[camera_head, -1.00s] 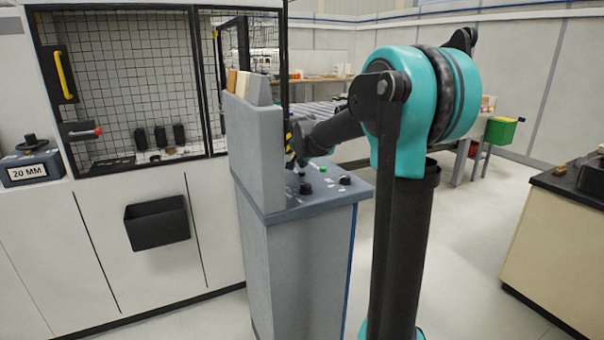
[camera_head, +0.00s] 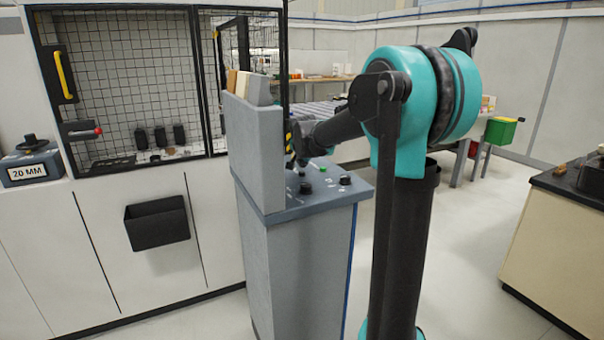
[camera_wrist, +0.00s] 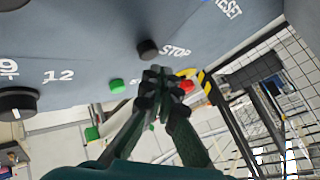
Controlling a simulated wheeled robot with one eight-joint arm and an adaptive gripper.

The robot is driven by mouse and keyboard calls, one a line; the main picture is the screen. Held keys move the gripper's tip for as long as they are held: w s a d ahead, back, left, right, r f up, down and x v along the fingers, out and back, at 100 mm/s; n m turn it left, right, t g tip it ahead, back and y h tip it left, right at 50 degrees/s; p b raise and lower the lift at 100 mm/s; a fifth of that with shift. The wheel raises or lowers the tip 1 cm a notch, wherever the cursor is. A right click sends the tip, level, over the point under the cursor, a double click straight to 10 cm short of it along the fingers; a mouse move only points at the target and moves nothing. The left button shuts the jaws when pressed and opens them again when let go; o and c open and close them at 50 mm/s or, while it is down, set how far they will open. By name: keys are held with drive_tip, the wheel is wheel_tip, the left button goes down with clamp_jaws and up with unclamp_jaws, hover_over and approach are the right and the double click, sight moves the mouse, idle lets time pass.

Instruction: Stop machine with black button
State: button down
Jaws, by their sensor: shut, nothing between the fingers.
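The black button (camera_wrist: 148,49) sticks up from the grey control panel beside the word STOP in the wrist view. My gripper (camera_wrist: 156,80) is shut and empty. In the wrist view its fingertips appear just below the black button, with a small visible gap; the depth between them is unclear.
A green button (camera_wrist: 117,86) and a red button with yellow surround (camera_wrist: 187,86) flank my fingers. A black knob (camera_wrist: 17,102) sits at left. The upright grey board (camera_head: 255,150) borders the panel. A mesh-windowed machine (camera_head: 120,90) stands behind at left.

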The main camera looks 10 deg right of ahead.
sight(302, 173)
drive_tip(key=shift+f, duration=0.9)
idle(1.0)
drive_tip(key=shift+r, duration=0.9)
drive_tip(key=shift+r, duration=2.5)
